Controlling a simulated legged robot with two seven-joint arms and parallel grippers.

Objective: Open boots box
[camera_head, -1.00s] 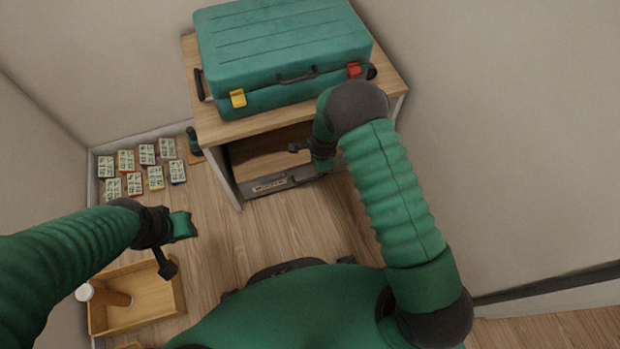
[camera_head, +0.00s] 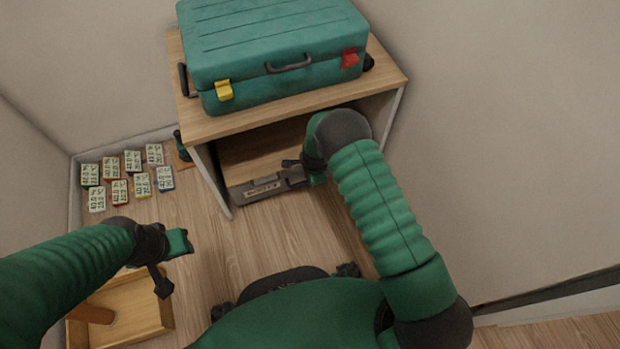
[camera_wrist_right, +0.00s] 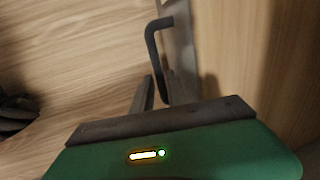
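The boots box is the low box with a grey labelled front (camera_head: 265,188) in the open space under the wooden cabinet top. My right gripper (camera_head: 292,164) is at the right part of that front, pointing left. In the right wrist view a dark bent bar (camera_wrist_right: 152,45), seemingly a handle, stands beside the grey front edge (camera_wrist_right: 186,45). My right gripper's fingers (camera_wrist_right: 152,92) are close to its lower end; contact and finger gap are unclear. My left gripper (camera_head: 172,262) hangs over the floor at the left, away from the box; its fingers are unclear.
A teal case (camera_head: 275,55) with yellow and red latches lies on the cabinet (camera_head: 225,125). Several small labelled boxes (camera_head: 125,180) stand on the floor at the left. A wooden tray (camera_head: 140,305) is below my left arm. The floor before the cabinet is mostly clear.

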